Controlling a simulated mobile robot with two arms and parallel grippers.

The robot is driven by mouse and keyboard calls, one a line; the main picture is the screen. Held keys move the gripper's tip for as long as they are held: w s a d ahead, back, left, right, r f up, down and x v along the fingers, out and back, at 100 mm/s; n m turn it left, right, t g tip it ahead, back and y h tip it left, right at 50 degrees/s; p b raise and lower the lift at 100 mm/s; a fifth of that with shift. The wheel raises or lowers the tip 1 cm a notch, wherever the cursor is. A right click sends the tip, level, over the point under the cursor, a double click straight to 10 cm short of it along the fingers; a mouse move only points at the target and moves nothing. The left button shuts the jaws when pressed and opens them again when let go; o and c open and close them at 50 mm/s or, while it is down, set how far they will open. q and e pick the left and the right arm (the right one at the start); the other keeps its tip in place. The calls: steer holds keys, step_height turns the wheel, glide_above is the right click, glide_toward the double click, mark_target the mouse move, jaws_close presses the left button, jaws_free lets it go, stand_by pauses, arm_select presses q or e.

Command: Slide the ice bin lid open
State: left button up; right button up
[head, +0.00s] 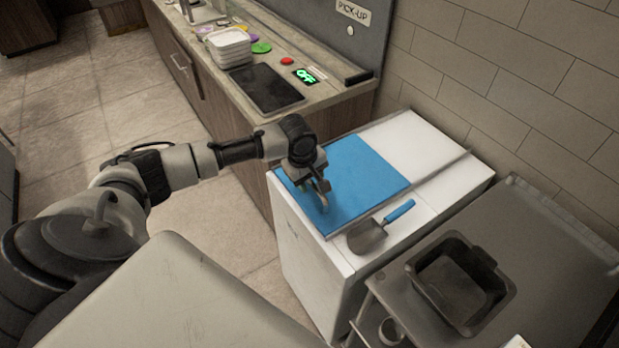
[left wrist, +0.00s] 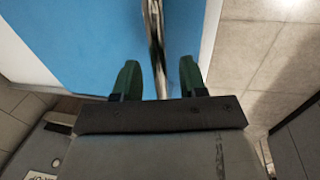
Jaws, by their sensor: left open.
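The ice bin (head: 305,255) is a white chest against the tiled wall. Its flat blue lid (head: 365,175) covers the near left part of the top, and it also fills much of the left wrist view (left wrist: 70,40). A thin metal handle (left wrist: 154,35) runs up from between my fingers in the left wrist view. My left gripper (head: 320,192) is over the left part of the lid. Its two green fingers (left wrist: 159,80) are apart, one on each side of the handle. I cannot tell whether they touch it. My right gripper is not in view.
A scoop with a blue handle (head: 399,211) lies on the bin top beside the lid. A metal counter with a black pan (head: 458,283) stands to the right. Behind is a counter with a dark tablet (head: 262,89), stacked white containers (head: 229,48) and a red button (head: 287,61).

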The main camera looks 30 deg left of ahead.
arm_select(q)
jaws_close()
stand_by(0.3)
